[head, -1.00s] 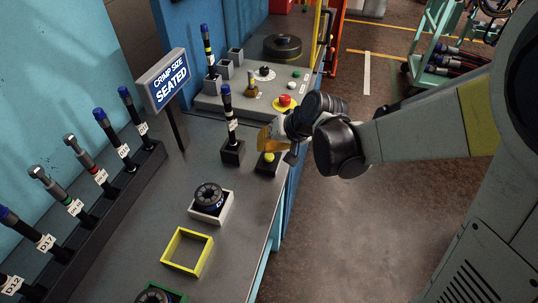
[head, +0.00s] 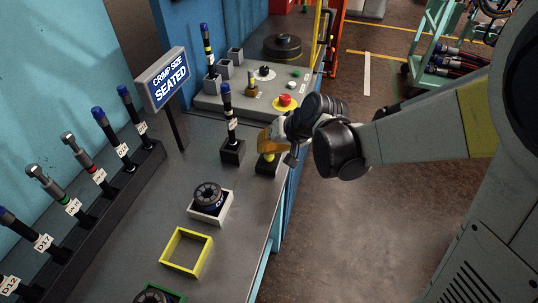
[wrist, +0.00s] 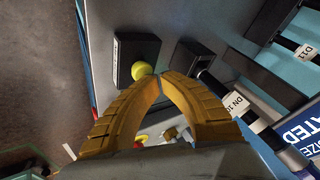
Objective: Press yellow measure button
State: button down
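The yellow measure button (head: 268,158) is a round ball-like knob on a small black box (head: 262,169) near the right edge of the grey bench. My gripper (head: 266,149) has orange-yellow fingers and hangs right over the button in the head view, partly covering it. In the wrist view my gripper (wrist: 161,77) has its fingertips together with nothing between them. The button (wrist: 141,70) shows just beside the tips there, its lower edge overlapped by a finger. I cannot tell whether the tips touch it.
A hose stands in a black holder (head: 232,152) just left of the button. A red button on a yellow disc (head: 284,102) lies behind my gripper. A sign reading "CRIMP SIZE SEATED" (head: 167,79) stands at left. A die in a white box (head: 211,211) and an empty yellow frame (head: 203,258) lie nearer.

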aim_at(265, 154)
jog(key=shift+f+b, duration=0.45)
jog(key=shift+f, duration=0.05)
dwell(0.4)
jog(key=shift+r, duration=0.15)
jog(key=shift+r+p, duration=0.75)
jog(key=shift+r, duration=0.05)
jog(key=shift+r+p, duration=1.95)
jog(key=shift+r, duration=0.55)
